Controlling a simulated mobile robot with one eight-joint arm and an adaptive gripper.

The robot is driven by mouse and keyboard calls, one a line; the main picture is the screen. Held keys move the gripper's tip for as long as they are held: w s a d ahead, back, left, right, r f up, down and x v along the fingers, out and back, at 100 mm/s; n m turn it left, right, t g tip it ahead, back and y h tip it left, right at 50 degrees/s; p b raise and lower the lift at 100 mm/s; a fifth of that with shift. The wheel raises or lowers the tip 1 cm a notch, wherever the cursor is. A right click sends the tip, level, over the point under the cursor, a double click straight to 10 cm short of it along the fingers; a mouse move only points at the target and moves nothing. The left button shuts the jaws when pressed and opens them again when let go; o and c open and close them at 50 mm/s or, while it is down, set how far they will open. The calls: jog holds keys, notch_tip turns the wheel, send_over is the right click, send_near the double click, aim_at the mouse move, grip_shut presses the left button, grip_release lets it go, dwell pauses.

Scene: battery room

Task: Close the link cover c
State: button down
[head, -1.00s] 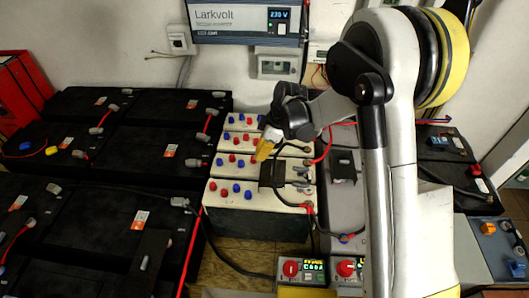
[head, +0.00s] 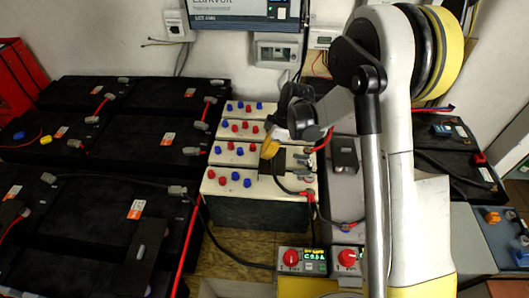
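A black cover-like piece (head: 271,170) stands on the white-topped batteries, beside cable terminals; I take it for link cover c, but no letter is legible. It looks raised rather than flat, though its exact angle is hard to tell. My gripper (head: 270,147), with yellow fingertips, is just above and behind the piece's upper left edge. The fingertips overlap it in this view, so I cannot tell whether they touch it. The gap between the fingers is hidden. My wrist and arm hide part of the batteries behind.
White-topped batteries (head: 212,187) carry red and blue caps. Large black batteries (head: 100,225) fill the left. A grey case with a black part (head: 344,155) is to the right. Control boxes with red knobs (head: 291,258) stand in front. A Larkvolt unit (head: 240,8) hangs above.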

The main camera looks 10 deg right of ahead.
jog(key=d, duration=0.3)
jog(key=s+d, duration=0.1)
jog(key=d, duration=0.3)
jog(key=s+d+b, duration=0.1)
jog(key=d, duration=0.3)
jog(key=shift+s+d, duration=0.1)
jog(key=shift+d, duration=0.05)
jog(key=a, duration=0.1)
jog(key=a+r, duration=0.1)
jog(key=a, duration=0.1)
jog(key=shift+w+a+r, duration=0.15)
jog(key=shift+w+a, duration=0.2)
jog(key=shift+a, duration=0.05)
notch_tip(320, 180, up, 21)
jog(key=m+t+h+p, duration=0.2)
jog(key=m+t+p, duration=0.1)
jog(key=m, duration=0.4)
send_over(284, 159)
jog(key=s+d, duration=0.4)
jog(key=s, duration=0.6)
jog(key=s+d+r+m+t+h, duration=0.1)
jog(key=s+r+m+t, duration=0.1)
jog(key=s+m, duration=0.6)
jog(key=s+t, duration=0.1)
jog(key=s, duration=0.4)
jog(key=shift+s+d+r+m+h, duration=0.15)
jog(key=shift+d+r+m+h, duration=0.15)
jog(key=shift+r+h, duration=0.1)
